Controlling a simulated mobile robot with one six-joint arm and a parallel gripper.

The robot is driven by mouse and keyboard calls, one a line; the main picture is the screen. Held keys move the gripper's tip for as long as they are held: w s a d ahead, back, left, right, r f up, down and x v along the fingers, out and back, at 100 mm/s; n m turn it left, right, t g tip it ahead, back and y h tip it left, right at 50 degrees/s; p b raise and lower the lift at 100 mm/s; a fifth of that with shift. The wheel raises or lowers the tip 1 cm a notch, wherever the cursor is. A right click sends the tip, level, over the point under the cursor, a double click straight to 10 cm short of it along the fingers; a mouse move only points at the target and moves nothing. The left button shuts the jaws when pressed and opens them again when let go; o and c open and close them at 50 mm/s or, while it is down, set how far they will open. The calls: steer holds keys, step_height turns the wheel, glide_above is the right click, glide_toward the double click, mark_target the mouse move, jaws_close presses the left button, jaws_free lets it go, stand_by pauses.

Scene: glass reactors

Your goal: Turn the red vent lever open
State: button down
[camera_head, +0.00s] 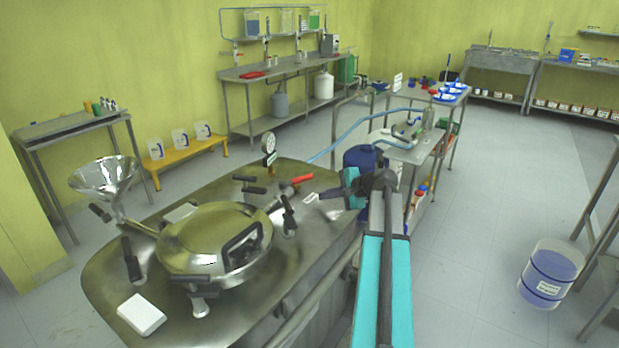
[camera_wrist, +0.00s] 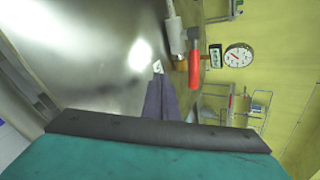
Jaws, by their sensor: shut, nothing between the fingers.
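The red vent lever (camera_head: 301,179) is on a metal fitting on top of the steel reactor lid, below a round gauge. In the wrist view the red lever (camera_wrist: 194,63) is up and to the right of my fingers. My gripper (camera_head: 325,194) is just right of and nearer than the lever in the head view, with a gap between them. In the wrist view my gripper (camera_wrist: 158,78) has its grey fingers together, with nothing between them. The far end of the lever's fitting is partly hidden by other parts.
A round gauge (camera_head: 268,143) stands behind the lever. A blue drum (camera_head: 360,160) stands behind my arm.

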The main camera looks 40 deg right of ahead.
mark_target(296, 181)
steer(key=shift+s+r+h+p, duration=0.45)
steer(key=shift+r+h, duration=0.05)
step_height(296, 181, up, 6)
steer(key=s+a+h+p, duration=0.1)
steer(key=h+p, duration=0.1)
steer(key=p, duration=0.6)
steer(key=shift+s+a+g, duration=0.35)
steer(key=shift+s+g, duration=0.05)
steer(key=shift+f, duration=0.15)
steer(key=p+x, duration=0.3)
steer(key=x, duration=0.6)
steer(key=shift+w+d+f, duration=0.1)
steer(key=shift+w+d, duration=0.1)
steer(key=shift+w, duration=0.2)
steer(key=shift+w+d+r+p, duration=0.1)
steer(key=shift+w+p, duration=0.4)
steer(key=shift+w, duration=0.5)
steer(key=shift+w+d+r+p, duration=0.1)
steer(key=shift+w+p, duration=0.35)
steer(key=shift+w, duration=0.5)
steer(key=shift+d+f, duration=0.1)
